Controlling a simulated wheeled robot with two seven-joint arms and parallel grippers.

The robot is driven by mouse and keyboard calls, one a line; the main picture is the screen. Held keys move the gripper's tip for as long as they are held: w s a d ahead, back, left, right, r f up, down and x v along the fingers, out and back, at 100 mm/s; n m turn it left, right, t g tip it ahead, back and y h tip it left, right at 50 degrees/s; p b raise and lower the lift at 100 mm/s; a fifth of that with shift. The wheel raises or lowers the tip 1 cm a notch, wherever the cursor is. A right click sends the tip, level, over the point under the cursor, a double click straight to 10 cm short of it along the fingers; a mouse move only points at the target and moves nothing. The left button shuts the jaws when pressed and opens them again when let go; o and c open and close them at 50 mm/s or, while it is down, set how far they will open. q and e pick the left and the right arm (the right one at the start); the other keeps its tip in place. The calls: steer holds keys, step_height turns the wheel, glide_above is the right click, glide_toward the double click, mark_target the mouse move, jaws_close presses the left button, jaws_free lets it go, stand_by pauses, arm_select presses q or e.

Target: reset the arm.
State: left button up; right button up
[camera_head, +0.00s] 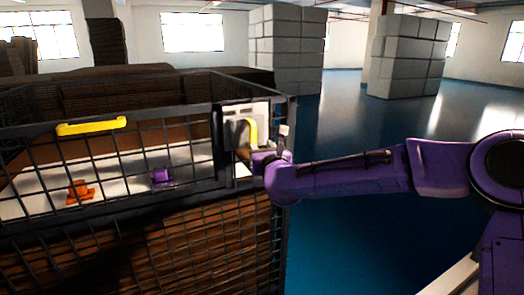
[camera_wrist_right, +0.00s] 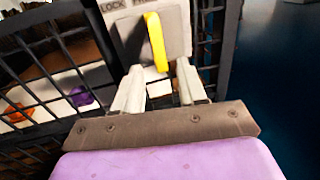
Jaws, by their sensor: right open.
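My right arm is purple and reaches in from the right in the head view. Its gripper (camera_head: 254,156) is at the cage's corner, in front of a pale latch plate (camera_head: 232,114) with a yellow lever (camera_head: 252,130). In the right wrist view the two pale fingers of this gripper (camera_wrist_right: 158,86) are spread apart with nothing between them. The yellow lever (camera_wrist_right: 156,42) stands nearly upright just beyond the fingertips, slightly tilted. The plate (camera_wrist_right: 118,28) carries the word LOCK and a second, partly cut word. My left gripper is not in view.
A black wire-mesh cage (camera_head: 110,205) fills the left side, with a yellow handle bar (camera_head: 91,126) on it. Inside are an orange item (camera_head: 80,191) and a purple item (camera_head: 161,176). Block pillars (camera_head: 408,55) stand behind. The blue floor (camera_head: 350,120) right of the cage is clear.

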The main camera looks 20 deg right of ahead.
steer(key=s+a+f+n+g, duration=0.1)
steer(key=s+f+n+g, duration=0.35)
steer(key=f+n, duration=0.85)
steer(key=s+a+f+n+g, duration=0.1)
steer(key=s+f+n, duration=0.65)
steer(key=f, duration=0.85)
steer(key=s+d+f+n+g, duration=0.2)
steer(key=s+f, duration=0.5)
steer(key=s, duration=0.4)
steer(key=s+d+f+n+g, duration=0.1)
steer(key=s+f+n+g, duration=0.3)
steer(key=s+f, duration=0.3)
steer(key=s+d+f+n+g, duration=0.2)
steer(key=s+f, duration=0.6)
steer(key=s, duration=0.7)
steer(key=shift+d+n+g+h, duration=0.35)
steer(key=shift+n+g, duration=0.2)
steer(key=shift+n, duration=0.7)
